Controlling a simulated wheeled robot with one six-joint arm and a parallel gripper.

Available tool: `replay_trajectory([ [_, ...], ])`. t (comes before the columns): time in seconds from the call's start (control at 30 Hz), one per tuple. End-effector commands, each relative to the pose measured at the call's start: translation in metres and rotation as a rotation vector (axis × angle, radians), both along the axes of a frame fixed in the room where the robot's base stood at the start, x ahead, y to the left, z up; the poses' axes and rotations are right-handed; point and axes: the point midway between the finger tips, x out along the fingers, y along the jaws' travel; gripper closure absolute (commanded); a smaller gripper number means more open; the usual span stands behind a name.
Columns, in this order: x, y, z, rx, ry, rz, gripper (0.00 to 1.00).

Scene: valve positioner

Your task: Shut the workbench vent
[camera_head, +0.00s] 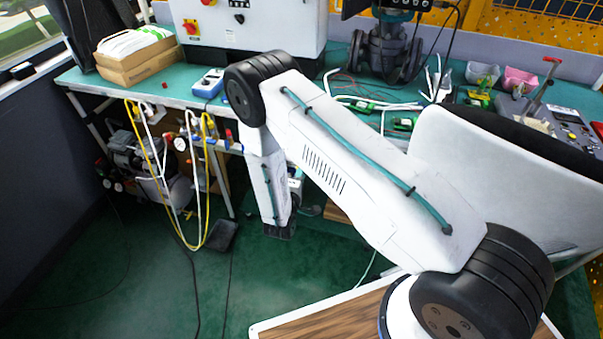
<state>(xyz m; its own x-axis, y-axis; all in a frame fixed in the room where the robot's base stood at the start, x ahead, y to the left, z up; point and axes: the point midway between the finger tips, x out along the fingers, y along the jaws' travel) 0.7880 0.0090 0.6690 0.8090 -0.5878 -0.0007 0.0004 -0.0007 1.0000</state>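My white arm (345,165) crosses the middle of the view, and its forearm (270,185) hangs down in front of the workbench (178,93). I cannot make out my gripper; the end of the arm is dark and no fingers show. Under the bench's front edge, yellow hoses (157,170) and white hoses hang from small fittings. A small red handle (228,136) shows there, just left of my forearm. Which fitting is the workbench vent, and whether it is open, I cannot tell. My arm hides part of the bench front.
A compressor (130,152) stands under the bench at left. A white cabinet (248,30), boxes (135,60) and a blue meter (209,82) are on top. Cables cross the green floor (130,275), which is mostly clear at lower left.

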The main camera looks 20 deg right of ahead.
Motion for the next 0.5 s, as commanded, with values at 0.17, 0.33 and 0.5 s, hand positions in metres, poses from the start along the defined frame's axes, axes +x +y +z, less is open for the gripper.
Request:
replay_trajectory([
  [0.17, 0.0046, -0.0030, 0.0003, -0.001, -0.001, 0.001, 0.69],
  [0.33, 0.0043, -0.0029, 0.0003, -0.001, -0.001, 0.001, 0.72],
  [0.5, 0.0042, -0.0028, 0.0003, -0.001, -0.001, 0.000, 1.00],
])
